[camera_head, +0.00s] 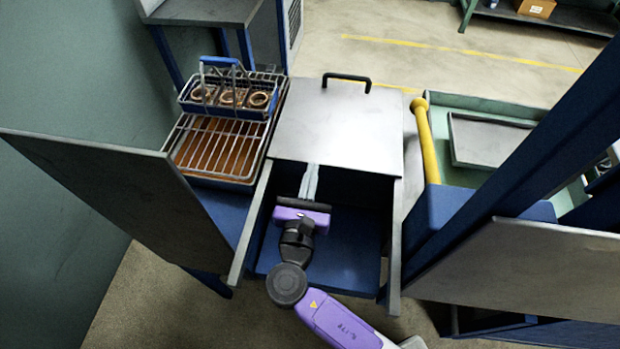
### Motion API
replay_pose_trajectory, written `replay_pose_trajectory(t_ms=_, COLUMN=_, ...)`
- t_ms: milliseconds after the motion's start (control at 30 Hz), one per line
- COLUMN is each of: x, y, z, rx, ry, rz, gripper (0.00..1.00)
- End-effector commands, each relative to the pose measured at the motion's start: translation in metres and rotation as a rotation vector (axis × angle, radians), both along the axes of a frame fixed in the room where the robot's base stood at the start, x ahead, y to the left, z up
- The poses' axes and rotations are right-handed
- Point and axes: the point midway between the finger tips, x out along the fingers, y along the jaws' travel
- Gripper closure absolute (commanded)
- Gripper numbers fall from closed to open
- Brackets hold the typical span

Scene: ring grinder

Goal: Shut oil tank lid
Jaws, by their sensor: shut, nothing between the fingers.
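The oil tank lid is probably the flat grey metal panel (335,125) with a black bar handle (347,78) at its far edge. In front of its near edge there is an open space with a dark blue interior (345,262) between two grey side rims, which looks like the tank. I cannot tell whether the lid is tilted or lies flat. My gripper (312,168) is shut and empty, pointing away over the open space. Its fingertips are at the panel's near edge in the picture; I cannot tell whether they touch it.
Left of the panel is a wire rack over a brown tray (212,150), with a blue basket (228,92) of copper-coloured rings behind. On the right are a yellow bar (425,140) and a green-edged tray (485,102). Large grey panels flank both sides (125,190) (525,268).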

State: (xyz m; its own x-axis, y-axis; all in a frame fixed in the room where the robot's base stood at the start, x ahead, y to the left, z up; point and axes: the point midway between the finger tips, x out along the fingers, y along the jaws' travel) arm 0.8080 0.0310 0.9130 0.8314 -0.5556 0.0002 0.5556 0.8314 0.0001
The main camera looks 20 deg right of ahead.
Motion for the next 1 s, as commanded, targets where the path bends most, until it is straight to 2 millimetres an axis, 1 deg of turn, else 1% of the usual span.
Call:
replay_pose_trajectory(t_ms=267, x=0.001, y=-0.001, z=0.0, rx=0.0, ry=0.0, rz=-0.001, gripper=1.0)
replay_pose_trajectory(t_ms=500, x=0.022, y=-0.015, z=0.001, rx=0.001, ry=-0.001, rz=-0.002, gripper=1.0)
replay_pose_trajectory(t_ms=1000, x=0.024, y=-0.018, z=0.003, rx=0.002, ry=-0.004, rz=-0.004, gripper=1.0)
